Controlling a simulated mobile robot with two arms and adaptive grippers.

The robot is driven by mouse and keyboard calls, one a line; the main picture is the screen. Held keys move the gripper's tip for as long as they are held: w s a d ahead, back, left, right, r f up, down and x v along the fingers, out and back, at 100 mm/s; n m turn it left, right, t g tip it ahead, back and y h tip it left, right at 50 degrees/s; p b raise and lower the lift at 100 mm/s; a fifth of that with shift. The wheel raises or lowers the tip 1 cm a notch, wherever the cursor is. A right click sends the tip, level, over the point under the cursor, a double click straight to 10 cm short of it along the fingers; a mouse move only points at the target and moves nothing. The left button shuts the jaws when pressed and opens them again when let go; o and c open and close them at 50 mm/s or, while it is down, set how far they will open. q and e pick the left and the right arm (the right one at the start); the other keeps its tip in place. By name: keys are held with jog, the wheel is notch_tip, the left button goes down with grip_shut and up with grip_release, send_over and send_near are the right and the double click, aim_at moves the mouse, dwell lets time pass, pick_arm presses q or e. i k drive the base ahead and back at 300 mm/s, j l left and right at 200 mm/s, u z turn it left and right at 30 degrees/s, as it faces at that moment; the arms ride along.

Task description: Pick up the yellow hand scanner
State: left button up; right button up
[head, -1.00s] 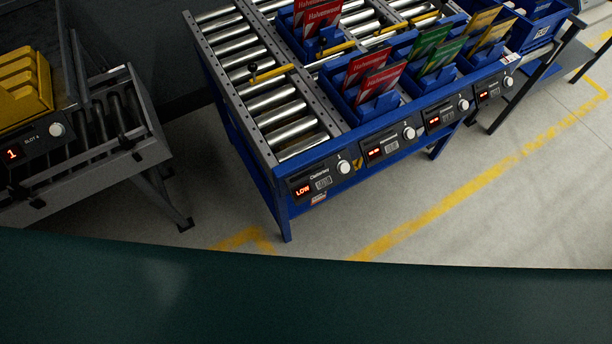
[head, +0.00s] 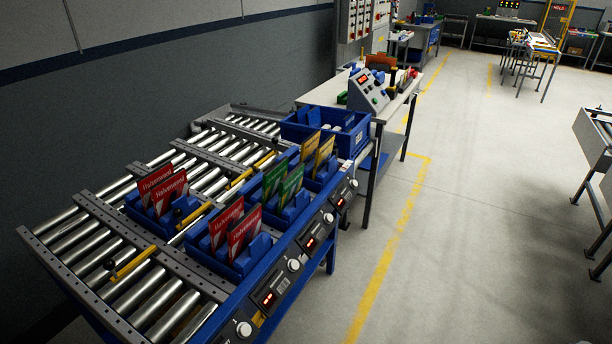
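I cannot make out a yellow hand scanner in the head view. The worktable (head: 321,92) beyond the roller conveyor holds a grey console (head: 368,94) and several small items, too small to tell apart. Neither of my grippers is in view.
The roller conveyor (head: 62,247) fills the lower left, with blue bins (head: 222,262) of red, green and yellow packets. Open concrete floor (head: 455,230) lies to the right, with another bench (head: 593,140) at the right edge.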

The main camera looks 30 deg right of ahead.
aim_at(391, 87)
jog(key=i+l, duration=0.25)
jog(key=l, duration=0.35)
jog(key=i+l+u, duration=0.1)
jog(key=i+l, duration=0.15)
jog(key=l, duration=0.35)
jog(key=i+l, duration=0.25)
jog(key=l, duration=0.4)
jog(key=i+l, duration=0.2)
jog(key=l, duration=0.4)
jog(key=i+l+u, duration=0.1)
jog(key=i+l, duration=0.15)
jog(key=l, duration=0.4)
jog(key=i+l, duration=0.2)
jog(key=l, duration=0.45)
jog(key=i+l+u, duration=0.1)
jog(key=l, duration=0.55)
jog(key=i+l, duration=0.3)
jog(key=l, duration=0.35)
